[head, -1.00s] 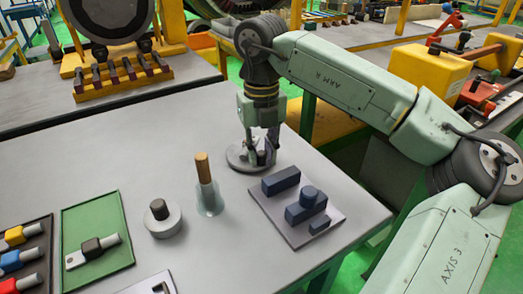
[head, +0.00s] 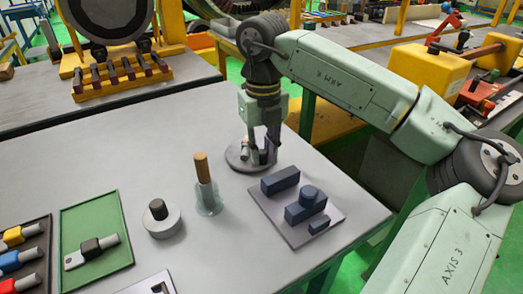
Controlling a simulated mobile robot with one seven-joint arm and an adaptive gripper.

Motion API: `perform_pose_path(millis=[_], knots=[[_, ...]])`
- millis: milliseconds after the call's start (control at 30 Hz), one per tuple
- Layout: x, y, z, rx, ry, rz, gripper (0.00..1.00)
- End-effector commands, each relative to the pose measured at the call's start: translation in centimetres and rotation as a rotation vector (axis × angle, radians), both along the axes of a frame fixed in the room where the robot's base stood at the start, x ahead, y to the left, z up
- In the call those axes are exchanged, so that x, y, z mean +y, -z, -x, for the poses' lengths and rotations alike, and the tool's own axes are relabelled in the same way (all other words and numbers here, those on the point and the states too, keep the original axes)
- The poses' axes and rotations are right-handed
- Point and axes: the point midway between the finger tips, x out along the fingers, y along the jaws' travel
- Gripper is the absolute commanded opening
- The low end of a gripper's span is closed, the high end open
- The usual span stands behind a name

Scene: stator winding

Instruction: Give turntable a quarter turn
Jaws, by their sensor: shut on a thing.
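The turntable (head: 237,160) is a low round grey disc near the far right part of the grey table. My gripper (head: 262,150) points straight down over the right side of the disc. It is shut on a small upright part of the turntable, which the fingers largely hide. My wrist and fingers also cover much of the disc's right side.
A plate with dark blue blocks (head: 283,178) lies just in front of the turntable. A wooden-handled brush in a glass jar (head: 208,198) and a grey round piece with a dark knob (head: 162,218) stand nearer. A green tray (head: 112,258) lies at left.

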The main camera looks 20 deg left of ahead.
Motion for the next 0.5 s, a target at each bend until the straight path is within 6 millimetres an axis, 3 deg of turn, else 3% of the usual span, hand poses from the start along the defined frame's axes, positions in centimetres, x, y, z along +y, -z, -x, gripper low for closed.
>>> perform_pose_path(millis=[500], knots=[[-0.5, -0.1, -1.1, -0.001, -0.256, -0.001, 0.00]])
